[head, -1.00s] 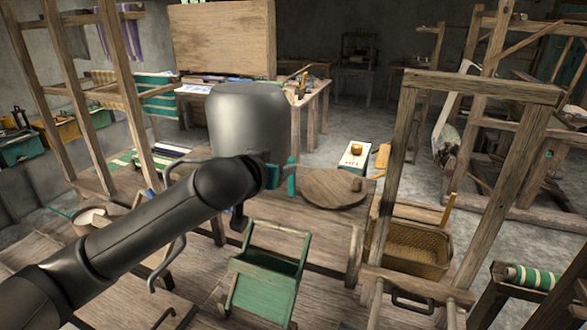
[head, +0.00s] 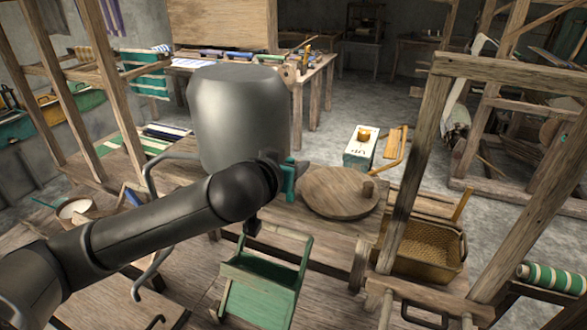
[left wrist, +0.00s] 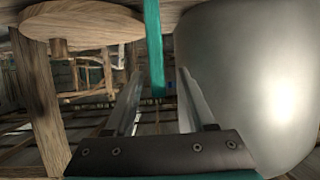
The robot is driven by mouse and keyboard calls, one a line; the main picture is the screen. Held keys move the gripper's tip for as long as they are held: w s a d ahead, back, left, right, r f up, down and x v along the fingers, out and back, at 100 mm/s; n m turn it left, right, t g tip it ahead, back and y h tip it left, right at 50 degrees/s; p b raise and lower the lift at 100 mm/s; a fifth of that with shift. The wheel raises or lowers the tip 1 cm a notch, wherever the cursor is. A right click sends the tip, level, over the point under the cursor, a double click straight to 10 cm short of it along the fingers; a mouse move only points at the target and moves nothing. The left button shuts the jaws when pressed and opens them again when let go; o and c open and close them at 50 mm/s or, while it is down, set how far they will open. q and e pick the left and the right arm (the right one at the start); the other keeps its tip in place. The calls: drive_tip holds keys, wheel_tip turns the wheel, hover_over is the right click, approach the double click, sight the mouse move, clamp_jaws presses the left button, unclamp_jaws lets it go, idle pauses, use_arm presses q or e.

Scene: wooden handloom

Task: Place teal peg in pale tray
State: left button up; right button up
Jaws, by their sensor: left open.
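My left gripper (head: 298,172) is at the near left edge of a round wooden disc (head: 338,193), seen from behind and mostly hidden by its wrist. In the left wrist view its two fingers (left wrist: 160,105) stand wide apart. A flat teal strip (left wrist: 154,50), possibly the teal peg, comes down from the top of that view into the gap between the fingers. I cannot tell whether it touches either finger. Teal also shows beside the gripper in the head view (head: 289,182). I cannot make out a pale tray for certain. My right gripper is not in view.
A large smooth grey rounded body stands close behind my left wrist. A woven basket (head: 422,250) and upright loom posts (head: 411,170) are to the right. A white-topped box (head: 361,145) stands beyond the disc.

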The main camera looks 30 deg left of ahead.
use_arm(q)
drive_tip(key=shift+w, duration=0.1)
drive_tip(key=shift+d, duration=0.1)
drive_tip(key=shift+c, duration=1.4)
drive_tip(key=c, duration=0.3)
clamp_jaws()
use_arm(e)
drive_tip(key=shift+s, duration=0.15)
